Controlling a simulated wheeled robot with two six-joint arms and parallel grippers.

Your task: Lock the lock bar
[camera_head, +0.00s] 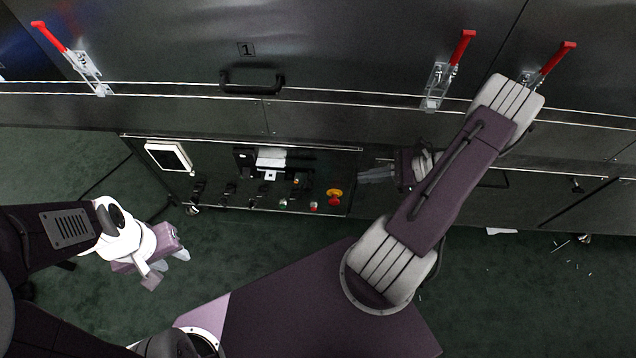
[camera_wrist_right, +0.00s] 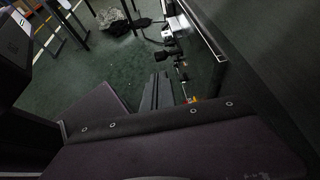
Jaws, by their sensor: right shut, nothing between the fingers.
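Three latches with red handles are on the grey metal front in the head view: one at upper left (camera_head: 75,62), one right of centre (camera_head: 437,85) and one at upper right (camera_head: 551,63). Their red handles point up; my right arm partly covers the upper-right latch. I cannot tell which part is the lock bar. My right gripper (camera_head: 364,173) is shut and empty in front of the lower panel, below the latches. Its fingers also show close together in the right wrist view (camera_wrist_right: 157,92). My left gripper (camera_head: 166,268) is open and empty above the green floor at lower left.
A black handle (camera_head: 252,80) sits on the front beside a label "1". The control panel below has a white-framed screen (camera_head: 169,157), several knobs and a red-and-yellow button (camera_head: 334,195). Small white debris (camera_head: 501,231) lies on the floor at right.

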